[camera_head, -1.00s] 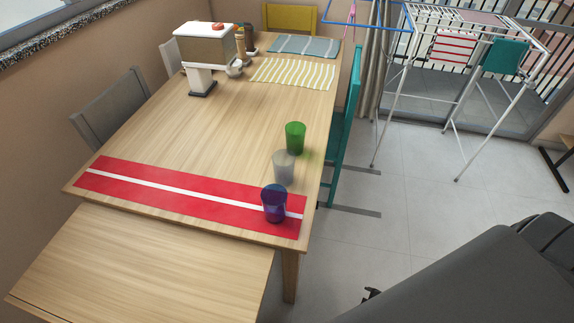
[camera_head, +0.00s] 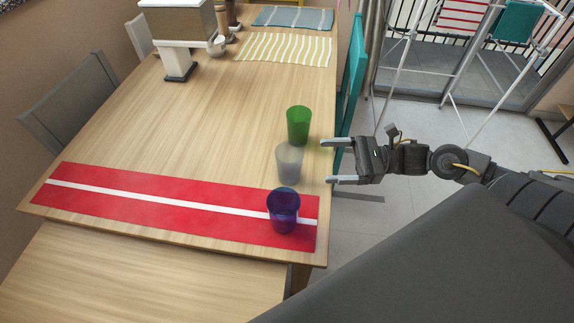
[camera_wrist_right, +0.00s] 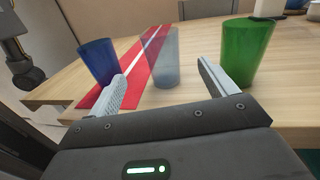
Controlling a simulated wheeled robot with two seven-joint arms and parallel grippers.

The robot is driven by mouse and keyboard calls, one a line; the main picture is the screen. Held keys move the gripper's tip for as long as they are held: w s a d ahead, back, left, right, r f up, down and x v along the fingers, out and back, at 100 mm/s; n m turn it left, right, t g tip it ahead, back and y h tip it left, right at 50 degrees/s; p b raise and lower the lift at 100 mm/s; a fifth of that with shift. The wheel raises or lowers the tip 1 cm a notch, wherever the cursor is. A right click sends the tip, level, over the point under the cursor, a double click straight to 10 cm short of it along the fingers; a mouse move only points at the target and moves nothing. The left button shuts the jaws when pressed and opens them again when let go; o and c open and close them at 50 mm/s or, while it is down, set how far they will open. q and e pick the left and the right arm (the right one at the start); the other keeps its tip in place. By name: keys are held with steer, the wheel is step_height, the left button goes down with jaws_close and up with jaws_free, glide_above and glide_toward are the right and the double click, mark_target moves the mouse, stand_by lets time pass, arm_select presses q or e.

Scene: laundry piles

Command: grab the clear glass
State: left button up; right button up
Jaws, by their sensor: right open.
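The clear glass (camera_head: 289,163) stands upright on the wooden table near its right edge, between a green glass (camera_head: 299,125) and a blue-purple glass (camera_head: 283,211). My right gripper (camera_head: 328,162) is open and empty just to the right of the clear glass, its fingers pointing at it. In the right wrist view the clear glass (camera_wrist_right: 165,58) is ahead, between the lines of the two open fingers (camera_wrist_right: 165,84). The blue glass (camera_wrist_right: 99,62) is to the left there and the green glass (camera_wrist_right: 247,52) to the right. My left gripper is not in view.
A red runner with a white stripe (camera_head: 150,199) lies under the blue-purple glass. A striped mat (camera_head: 284,49), a grey-blue mat (camera_head: 292,17) and a white-based box (camera_head: 178,22) are farther back. A teal chair (camera_head: 352,75) stands at the right edge. The table's middle is clear.

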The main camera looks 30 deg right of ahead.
mark_target(293, 159)
steer(key=x, duration=0.4)
steer(key=shift+w+a+r+p, duration=0.1)
steer(key=shift+w+p, duration=0.05)
steer(key=shift+p, duration=0.15)
steer(key=shift+w+a, duration=0.25)
steer(key=shift+a, duration=0.3)
steer(key=p+x, duration=0.1)
steer(key=x, duration=0.3)
steer(key=shift+w+p, duration=0.15)
steer(key=shift+p, duration=0.2)
steer(key=shift+w+a+f, duration=0.2)
steer(key=shift+a, duration=0.25)
steer(key=c, duration=1.2)
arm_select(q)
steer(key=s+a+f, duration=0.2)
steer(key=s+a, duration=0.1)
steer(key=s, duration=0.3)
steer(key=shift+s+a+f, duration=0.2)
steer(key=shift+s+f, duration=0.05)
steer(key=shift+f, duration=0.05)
arm_select(e)
steer(key=shift+o, duration=0.2)
steer(key=shift+r, duration=0.1)
